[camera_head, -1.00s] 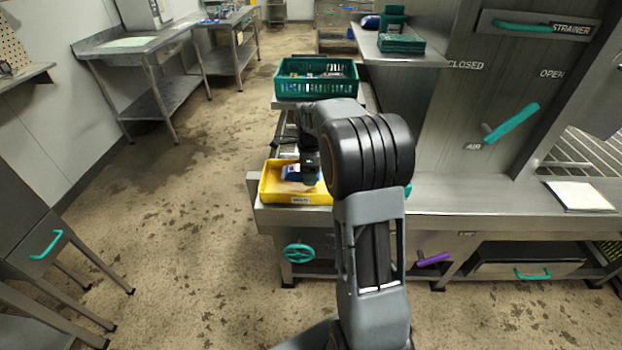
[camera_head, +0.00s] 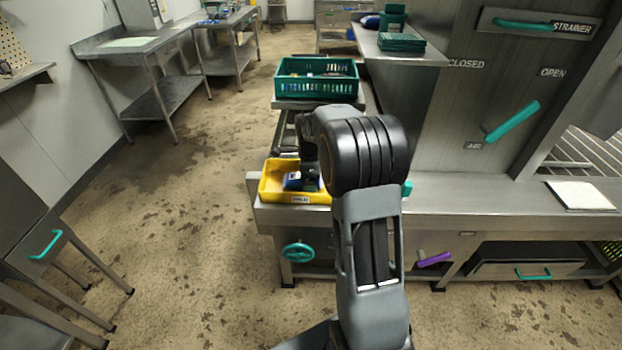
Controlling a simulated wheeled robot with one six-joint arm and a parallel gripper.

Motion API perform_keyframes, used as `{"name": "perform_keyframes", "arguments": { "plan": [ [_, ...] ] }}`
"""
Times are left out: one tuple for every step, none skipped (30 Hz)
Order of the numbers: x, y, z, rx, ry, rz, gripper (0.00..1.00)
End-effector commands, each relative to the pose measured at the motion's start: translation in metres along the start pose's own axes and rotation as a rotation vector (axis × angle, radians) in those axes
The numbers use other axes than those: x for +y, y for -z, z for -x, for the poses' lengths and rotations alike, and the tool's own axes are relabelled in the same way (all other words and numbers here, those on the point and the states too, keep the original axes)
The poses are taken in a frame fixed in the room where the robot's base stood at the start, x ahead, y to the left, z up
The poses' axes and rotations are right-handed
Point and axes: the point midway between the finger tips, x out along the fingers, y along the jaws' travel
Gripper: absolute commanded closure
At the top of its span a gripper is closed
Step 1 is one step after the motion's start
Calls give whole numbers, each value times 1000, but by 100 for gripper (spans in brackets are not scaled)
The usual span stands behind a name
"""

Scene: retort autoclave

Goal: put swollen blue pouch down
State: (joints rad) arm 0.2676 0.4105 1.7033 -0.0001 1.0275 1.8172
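The blue pouch (camera_head: 291,181) shows in part inside the yellow tray (camera_head: 269,190) at the left end of the steel bench. My gripper (camera_head: 309,184) points down into the tray at the pouch's right side. The gripper overlaps the pouch in this view, and its fingertips are too small and dark to make out. I cannot tell whether it grips the pouch or whether the pouch rests on the tray floor. My arm hides the space right of the tray.
A green crate (camera_head: 317,79) with several items stands behind the tray. A teal valve wheel (camera_head: 298,252) is below the bench front. A teal air lever (camera_head: 512,121) is on the panel at right.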

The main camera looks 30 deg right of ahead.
Motion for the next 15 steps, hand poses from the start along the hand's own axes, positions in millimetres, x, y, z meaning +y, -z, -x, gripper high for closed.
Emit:
{"name": "perform_keyframes", "arguments": {
  "plan": [
    [0,0,0,0,0,0,11],
    [0,0,0,0,0,0,11],
    [0,0,1,0,0,0,11],
    [0,0,2,0,1,0,11],
    [0,0,4,0,1,0,11],
    [0,0,7,0,2,0,11],
    [0,0,10,-1,2,0,11],
    [0,0,14,-1,2,0,11],
    [-1,0,20,-1,4,0,11],
    [-1,0,25,-1,4,0,11],
    [-1,0,31,-1,4,0,11],
    [-1,0,39,-1,5,0,11],
    [-1,0,45,-1,4,0,11],
    [-1,0,51,-1,5,0,11],
    [-1,0,59,-1,5,0,11]
  ]
}}
